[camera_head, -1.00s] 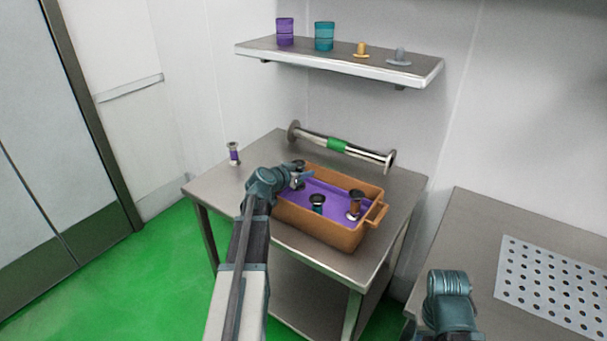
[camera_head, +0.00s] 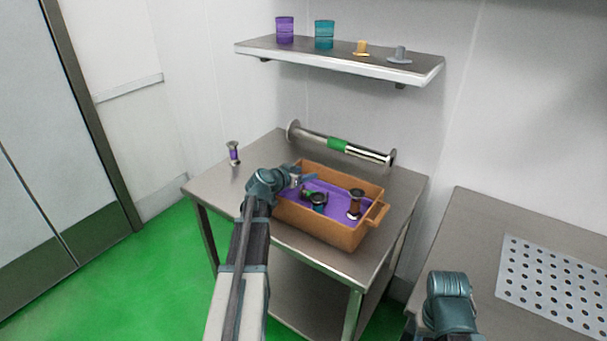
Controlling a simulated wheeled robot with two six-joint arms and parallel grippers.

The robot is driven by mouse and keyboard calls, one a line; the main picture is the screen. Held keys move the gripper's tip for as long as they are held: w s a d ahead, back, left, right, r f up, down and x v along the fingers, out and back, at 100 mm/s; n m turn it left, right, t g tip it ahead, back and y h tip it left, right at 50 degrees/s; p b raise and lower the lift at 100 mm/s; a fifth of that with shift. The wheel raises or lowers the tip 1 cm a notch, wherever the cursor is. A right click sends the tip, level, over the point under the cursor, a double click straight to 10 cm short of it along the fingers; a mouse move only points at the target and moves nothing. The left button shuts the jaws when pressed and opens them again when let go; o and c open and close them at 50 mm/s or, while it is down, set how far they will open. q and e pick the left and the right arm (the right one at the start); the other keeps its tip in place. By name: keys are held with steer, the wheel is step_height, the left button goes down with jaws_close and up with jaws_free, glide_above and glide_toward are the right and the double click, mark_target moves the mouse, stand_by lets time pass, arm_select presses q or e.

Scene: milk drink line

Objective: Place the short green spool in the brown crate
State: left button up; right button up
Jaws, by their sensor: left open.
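The brown crate (camera_head: 332,233) stands on the steel table, with a purple bottom inside. The short green spool (camera_head: 308,194) lies tilted inside it at the left, its green middle partly visible, touching or very close to a dark-topped teal spool (camera_head: 319,203). A brown-banded spool (camera_head: 355,204) stands upright at the crate's right end. My left gripper (camera_head: 297,180) is open over the crate's left end, just above and left of the green spool. Its fingertips are small and partly hidden by the wrist. My right gripper is out of view; only part of that arm shows.
A long steel spool with a green band (camera_head: 338,145) lies behind the crate. A small purple spool (camera_head: 233,153) stands at the table's left. A wall shelf (camera_head: 340,62) holds cups and small pieces. A perforated plate (camera_head: 552,285) lies on the right table.

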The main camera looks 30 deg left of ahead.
arm_select(q)
steer(key=p+v, duration=0.5)
steer(key=v, duration=0.7)
steer(key=shift+r, duration=0.45)
steer(key=shift+s, duration=0.15)
